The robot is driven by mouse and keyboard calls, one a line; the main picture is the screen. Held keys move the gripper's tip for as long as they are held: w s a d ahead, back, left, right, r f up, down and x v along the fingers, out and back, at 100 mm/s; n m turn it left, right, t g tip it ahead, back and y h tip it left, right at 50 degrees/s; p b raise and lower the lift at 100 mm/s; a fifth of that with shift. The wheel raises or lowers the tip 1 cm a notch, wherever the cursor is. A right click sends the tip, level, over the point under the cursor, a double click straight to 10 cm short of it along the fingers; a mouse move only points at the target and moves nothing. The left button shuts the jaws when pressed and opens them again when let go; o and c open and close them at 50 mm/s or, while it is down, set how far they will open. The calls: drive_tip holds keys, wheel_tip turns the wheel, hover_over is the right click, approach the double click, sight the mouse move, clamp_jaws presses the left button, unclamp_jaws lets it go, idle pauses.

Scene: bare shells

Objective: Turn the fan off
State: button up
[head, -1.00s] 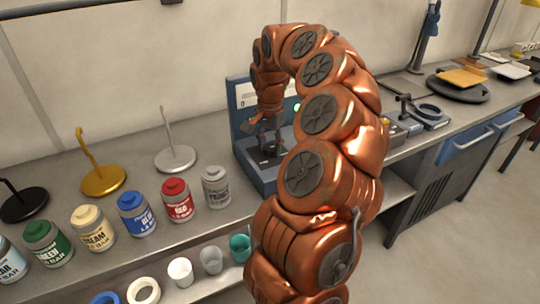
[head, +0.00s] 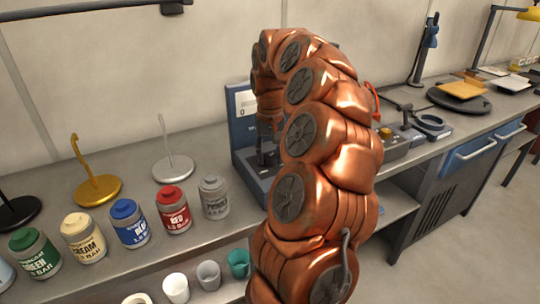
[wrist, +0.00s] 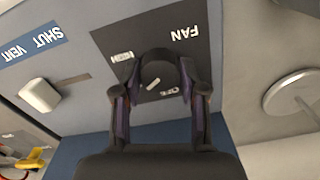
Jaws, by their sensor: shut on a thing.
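The fan panel is the dark plate marked FAN (wrist: 190,32) on the blue-and-grey unit (head: 240,128) on the bench. In the wrist view it shows upside down, with HIGH and OFF labels. The fan knob (wrist: 153,82) is round and dark with a pale pointer mark, which lies slantwise near the OFF label. My gripper (wrist: 160,72) is shut on the knob, one finger at each side. In the head view my gripper (head: 267,153) is low at the unit and the knob cannot be made out.
Beside the fan plate is a pale knob (wrist: 40,95) near a SHUT VENT label. Paint cans, including a red can (head: 174,211) and a grey can (head: 213,198), stand left of the unit. A silver stand (head: 173,168) is behind them. More equipment (head: 432,124) stands to the right.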

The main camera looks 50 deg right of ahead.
sight(270, 156)
drive_tip(key=n+p, duration=0.1)
drive_tip(key=n, duration=0.5)
drive_tip(key=n+p, duration=0.1)
drive_tip(key=n, duration=0.4)
drive_tip(key=shift+n, duration=0.5)
drive_tip(key=o, duration=1.2)
drive_tip(key=shift+c, duration=0.2)
drive_tip(key=shift+r, duration=0.1)
wheel_tip(270, 156, up, 12)
idle(0.4)
